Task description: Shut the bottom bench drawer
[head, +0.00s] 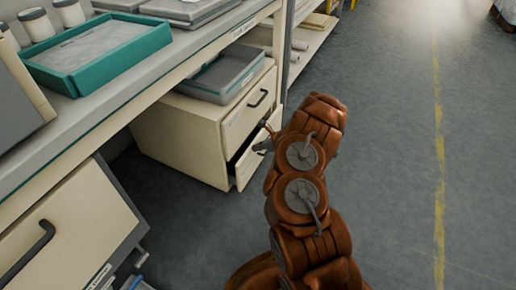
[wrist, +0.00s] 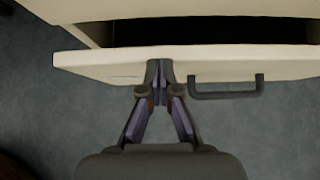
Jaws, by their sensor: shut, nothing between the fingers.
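The bottom bench drawer (head: 246,164) is part of a cream cabinet (head: 185,138) under the bench. It stands partly open, with a dark gap above its front. In the wrist view the drawer front (wrist: 105,66) runs across the picture, with the dark opening behind it and a dark bar handle (wrist: 226,90) on it. My gripper (wrist: 160,68) is shut and empty. Its fingertips are at the drawer front, left of the handle; I cannot tell if they touch. In the head view my gripper (head: 264,146) is small and partly hidden by my arm.
The upper drawer (head: 240,112) is shut. A grey tray (head: 222,76) lies on the cabinet. A teal tray (head: 95,88) sits on the bench top. Another cream drawer front (head: 65,225) is at the lower left. The floor (head: 395,130) to the right is clear.

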